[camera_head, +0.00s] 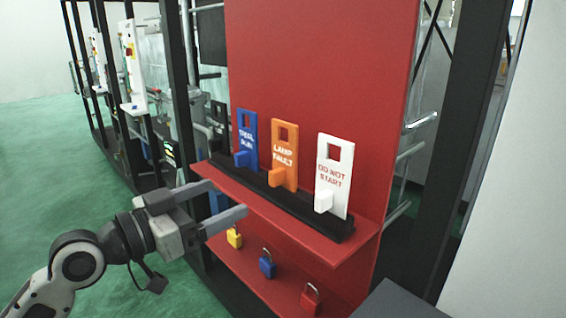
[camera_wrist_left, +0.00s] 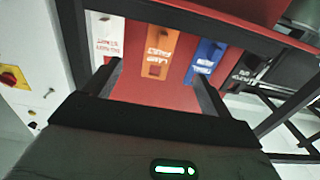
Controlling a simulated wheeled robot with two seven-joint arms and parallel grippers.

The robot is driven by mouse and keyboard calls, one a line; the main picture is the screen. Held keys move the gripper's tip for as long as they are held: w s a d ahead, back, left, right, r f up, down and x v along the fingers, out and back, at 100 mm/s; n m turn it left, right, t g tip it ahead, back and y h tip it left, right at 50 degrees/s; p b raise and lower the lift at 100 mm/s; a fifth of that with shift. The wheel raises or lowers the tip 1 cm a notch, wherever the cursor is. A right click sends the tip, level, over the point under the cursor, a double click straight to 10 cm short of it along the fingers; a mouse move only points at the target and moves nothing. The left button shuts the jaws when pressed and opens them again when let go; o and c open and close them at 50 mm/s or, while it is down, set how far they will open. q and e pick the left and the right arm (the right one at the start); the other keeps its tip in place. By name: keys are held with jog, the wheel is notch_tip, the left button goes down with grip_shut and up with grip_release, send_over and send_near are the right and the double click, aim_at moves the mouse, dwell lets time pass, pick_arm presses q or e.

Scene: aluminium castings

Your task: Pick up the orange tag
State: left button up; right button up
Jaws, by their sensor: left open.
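The orange tag (camera_head: 284,152) reads "LAMP FAULT" and stands upright in a black holder on a red shelf, between a blue tag (camera_head: 247,136) and a white "DO NOT START" tag (camera_head: 335,173). It has a square hole near its top and a block jutting from its lower front. My left gripper (camera_head: 228,203) is open and empty, in front of and left of the tags, near the shelf's front edge. In the left wrist view the orange tag (camera_wrist_left: 157,52) shows upside down beyond and between the open fingers (camera_wrist_left: 162,85). My right gripper is not in view.
The red shelf (camera_head: 335,242) juts out below the tags, with the black holder (camera_head: 265,190) on it. A yellow (camera_head: 234,238), a blue (camera_head: 267,263) and a red padlock (camera_head: 309,298) hang beneath. The red back panel (camera_head: 320,60) rises behind. Green floor lies open at left.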

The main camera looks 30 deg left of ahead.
aim_at(271, 180)
pick_arm(q)
jog(key=p+x, duration=0.3)
jog(key=x, duration=0.7)
jog(key=shift+w+f, duration=0.1)
jog(key=shift+w, duration=0.05)
jog(key=p+x, duration=0.1)
jog(key=x, duration=0.3)
jog(key=shift+w+d+f, duration=0.1)
jog(key=shift+w+f, duration=0.1)
jog(key=shift+w, duration=0.25)
jog(key=c, duration=1.1)
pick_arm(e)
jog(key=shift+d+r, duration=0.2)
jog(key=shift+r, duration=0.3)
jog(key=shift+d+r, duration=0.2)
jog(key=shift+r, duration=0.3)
